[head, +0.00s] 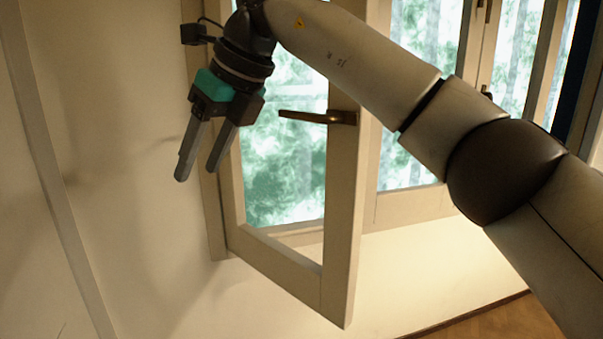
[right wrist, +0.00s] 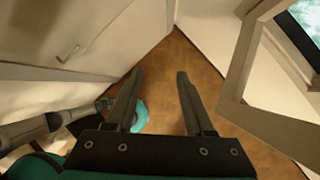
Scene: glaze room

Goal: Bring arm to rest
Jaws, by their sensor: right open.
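My right gripper (head: 198,163) hangs from the right arm, which reaches across the upper part of the head view. Its two dark fingers point down and stand apart with nothing between them. In the right wrist view the fingers (right wrist: 155,88) are also spread, with bare floor showing between their tips. The gripper is in front of the wall and left of the handle (head: 318,117) of an open window sash (head: 342,210), apart from the handle. My left gripper does not show in the head view.
The open window sash stands out into the room close to my right arm. Another window part (head: 410,205) is behind it. The wall (head: 130,110) fills the left side.

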